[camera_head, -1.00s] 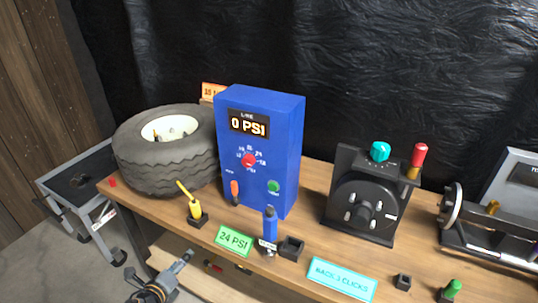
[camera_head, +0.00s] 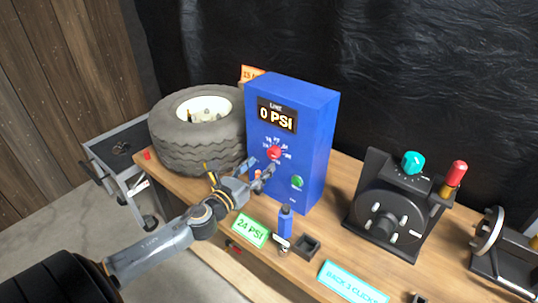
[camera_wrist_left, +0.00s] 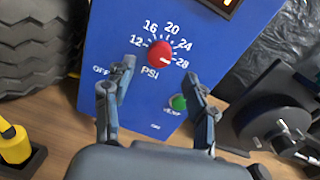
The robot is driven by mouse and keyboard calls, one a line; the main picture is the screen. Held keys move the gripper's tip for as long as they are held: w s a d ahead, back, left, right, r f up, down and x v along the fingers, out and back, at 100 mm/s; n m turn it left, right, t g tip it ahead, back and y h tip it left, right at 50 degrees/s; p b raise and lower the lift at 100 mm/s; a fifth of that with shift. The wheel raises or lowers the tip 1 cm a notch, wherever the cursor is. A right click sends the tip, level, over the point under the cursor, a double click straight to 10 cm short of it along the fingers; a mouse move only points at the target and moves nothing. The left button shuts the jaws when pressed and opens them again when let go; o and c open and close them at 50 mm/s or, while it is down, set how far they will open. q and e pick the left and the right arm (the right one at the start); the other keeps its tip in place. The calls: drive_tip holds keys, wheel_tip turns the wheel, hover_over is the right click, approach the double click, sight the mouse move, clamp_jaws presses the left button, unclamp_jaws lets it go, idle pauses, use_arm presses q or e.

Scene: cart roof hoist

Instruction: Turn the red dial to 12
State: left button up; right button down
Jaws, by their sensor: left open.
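In the left wrist view the red dial (camera_wrist_left: 160,50) is ringed by white marks: OFF, 12, 16, 20, 24 and 28. A white line on its lower right side points toward 28. My left gripper (camera_head: 262,170) is open just in front of the panel, below the dial. In the wrist view its two fingers (camera_wrist_left: 160,76) stand apart on either side below the dial, not closed on it. My right gripper is not in view.
A green button (camera_head: 297,182) is close to the right finger. A tire (camera_head: 195,150) lies left of the box. A blue-handled tool (camera_head: 285,218), a green 24 PSI card (camera_head: 250,231) and a black crank unit (camera_head: 385,205) are on the bench.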

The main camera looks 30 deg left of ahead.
sight(271, 155)
use_arm(q)
drive_tip(key=shift+w+p, duration=0.3)
drive_tip(key=shift+w, duration=2.4)
drive_tip(key=shift+c, duration=0.4)
drive_tip(key=c, duration=1.1)
